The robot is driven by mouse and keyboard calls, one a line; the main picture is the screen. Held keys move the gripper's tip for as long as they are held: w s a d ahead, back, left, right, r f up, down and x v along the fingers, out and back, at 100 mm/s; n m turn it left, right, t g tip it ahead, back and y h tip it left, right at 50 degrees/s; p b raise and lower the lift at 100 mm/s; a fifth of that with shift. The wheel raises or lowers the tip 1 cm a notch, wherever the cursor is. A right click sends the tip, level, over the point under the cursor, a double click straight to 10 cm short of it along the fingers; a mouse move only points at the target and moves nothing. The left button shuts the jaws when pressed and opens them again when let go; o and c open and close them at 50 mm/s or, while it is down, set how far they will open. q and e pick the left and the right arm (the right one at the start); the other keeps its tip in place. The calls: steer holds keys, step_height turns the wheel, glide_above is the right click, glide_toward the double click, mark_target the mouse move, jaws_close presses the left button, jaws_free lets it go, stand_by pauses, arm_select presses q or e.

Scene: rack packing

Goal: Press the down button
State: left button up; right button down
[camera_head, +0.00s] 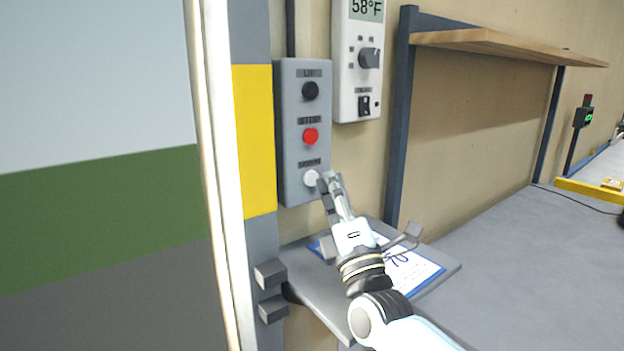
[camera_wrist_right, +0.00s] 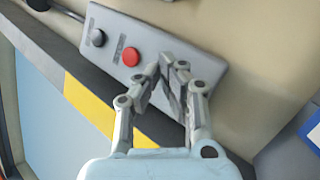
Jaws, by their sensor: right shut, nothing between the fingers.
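A grey button box (camera_head: 291,130) is fixed to the wall beside a yellow-banded post. It carries a black up button (camera_head: 311,90) at the top, a red stop button (camera_head: 311,136) in the middle and a white down button (camera_head: 311,178) at the bottom. My right gripper (camera_head: 327,181) is shut and empty, its fingertips right at the down button; whether they touch it I cannot tell. In the right wrist view the closed fingertips (camera_wrist_right: 165,68) lie over the lower part of the box and hide the down button. My left gripper is not in view.
A white thermostat panel (camera_head: 347,70) hangs right of the box. A grey ledge (camera_head: 330,305) with a blue-edged paper (camera_head: 424,272) is below my right arm. A wooden shelf (camera_head: 500,44) is at upper right. A large striped door panel (camera_head: 90,190) fills the left.

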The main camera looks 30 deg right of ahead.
steer(key=shift+w, duration=0.15)
steer(key=shift+w, duration=0.25)
